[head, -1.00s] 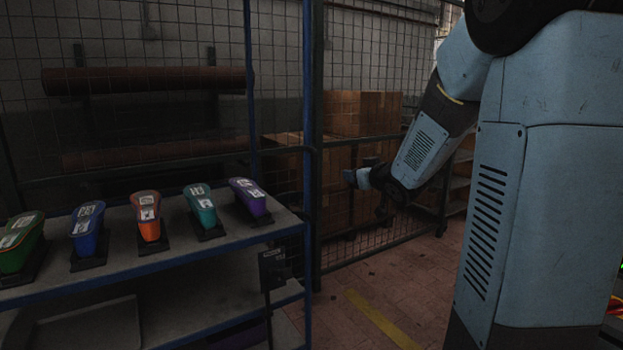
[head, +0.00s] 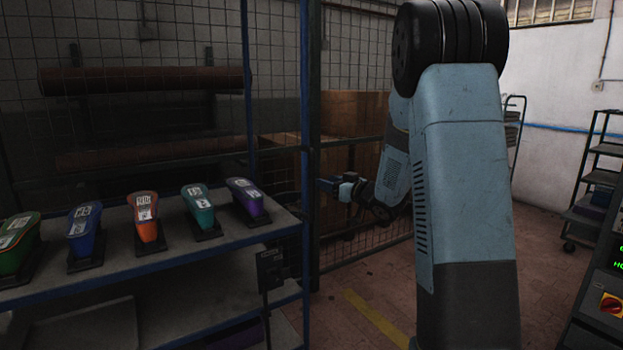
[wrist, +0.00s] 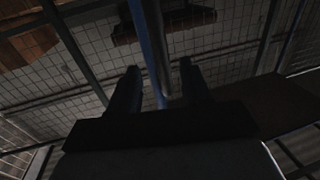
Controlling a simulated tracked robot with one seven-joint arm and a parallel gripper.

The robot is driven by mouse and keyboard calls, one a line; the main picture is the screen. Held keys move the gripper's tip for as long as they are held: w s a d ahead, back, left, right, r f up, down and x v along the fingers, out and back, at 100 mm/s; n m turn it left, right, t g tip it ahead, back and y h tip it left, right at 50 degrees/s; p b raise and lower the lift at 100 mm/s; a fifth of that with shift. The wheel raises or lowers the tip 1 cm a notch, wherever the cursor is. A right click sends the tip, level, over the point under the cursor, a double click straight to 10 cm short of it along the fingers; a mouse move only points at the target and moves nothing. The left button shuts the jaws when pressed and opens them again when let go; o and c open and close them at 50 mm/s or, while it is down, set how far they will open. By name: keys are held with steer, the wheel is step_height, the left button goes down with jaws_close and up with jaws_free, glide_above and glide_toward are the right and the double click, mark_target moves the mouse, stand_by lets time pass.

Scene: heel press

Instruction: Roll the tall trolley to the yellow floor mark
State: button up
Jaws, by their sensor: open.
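A dark wheeled trolley with several shelves (head: 592,180) stands at the right of the head view, by the white wall. A blue-posted rack (head: 306,130) at the left carries coloured shoe-shaped pieces; its feet are out of view, so I cannot tell whether it rolls. The yellow floor mark (head: 375,318) is a stripe on the brick floor, partly hidden by my arm. My gripper (head: 326,185) is open beside the rack's right post, far from the right trolley. In the wrist view a blue post (wrist: 150,45) shows between my open fingers (wrist: 158,88); contact is unclear.
A mesh fence (head: 365,250) with cardboard boxes (head: 355,112) behind it closes off the back. A small dark sign (head: 270,270) stands at the rack's front. A control panel (head: 609,305) is at the lower right. Floor between the arm and right trolley is clear.

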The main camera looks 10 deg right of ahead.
steer(key=x, duration=0.8)
jaws_close()
stand_by(0.4)
